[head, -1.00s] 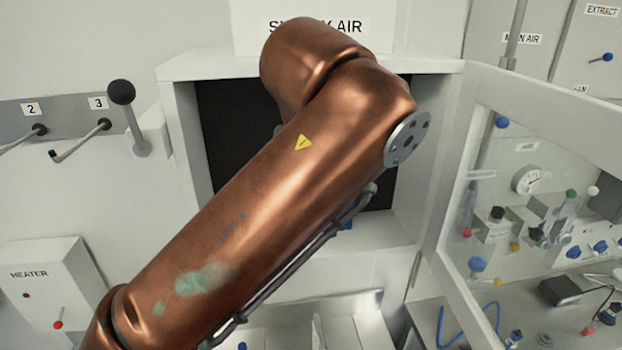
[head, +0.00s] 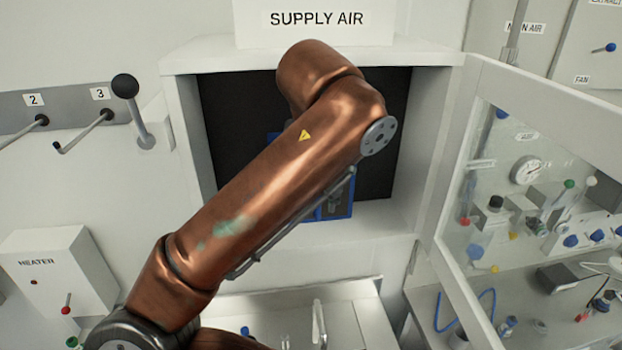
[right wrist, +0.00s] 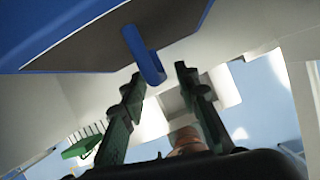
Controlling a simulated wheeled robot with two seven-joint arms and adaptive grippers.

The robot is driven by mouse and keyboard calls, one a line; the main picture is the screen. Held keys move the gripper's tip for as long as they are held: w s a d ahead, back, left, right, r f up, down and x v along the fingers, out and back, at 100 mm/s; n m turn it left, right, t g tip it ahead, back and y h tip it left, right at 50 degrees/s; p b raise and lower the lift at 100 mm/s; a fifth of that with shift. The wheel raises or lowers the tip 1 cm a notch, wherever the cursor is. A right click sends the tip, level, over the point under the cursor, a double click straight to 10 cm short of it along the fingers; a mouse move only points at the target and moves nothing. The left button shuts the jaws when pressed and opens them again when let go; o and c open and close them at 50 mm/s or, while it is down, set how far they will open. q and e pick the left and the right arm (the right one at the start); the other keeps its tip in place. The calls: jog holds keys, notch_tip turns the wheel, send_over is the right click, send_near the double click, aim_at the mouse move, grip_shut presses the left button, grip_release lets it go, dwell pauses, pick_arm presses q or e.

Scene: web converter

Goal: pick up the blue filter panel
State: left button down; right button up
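The blue filter panel (head: 347,207) stands in the dark opening under the SUPPLY AIR sign, mostly hidden behind my copper arm in the head view. In the right wrist view the panel (right wrist: 70,57) fills the upper left, with a grey face, blue frame and blue handle (right wrist: 146,52) pointing down. My right gripper (right wrist: 160,77) is open, its two dark green fingers on either side of the handle's end. I cannot tell whether they touch it. In the head view the right gripper is largely hidden behind the arm. My left gripper is not in view.
The white housing (head: 425,130) frames the opening closely. An open glazed door (head: 455,225) stands at its right. A black-knobbed lever (head: 133,110) and numbered levers stick out at left. A heater box (head: 65,270) sits lower left. A metal handle (head: 319,322) rises below.

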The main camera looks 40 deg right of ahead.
jog(key=shift+w+d+f, duration=0.1)
jog(key=shift+w+d, duration=0.05)
jog(key=c, duration=0.4)
grip_shut()
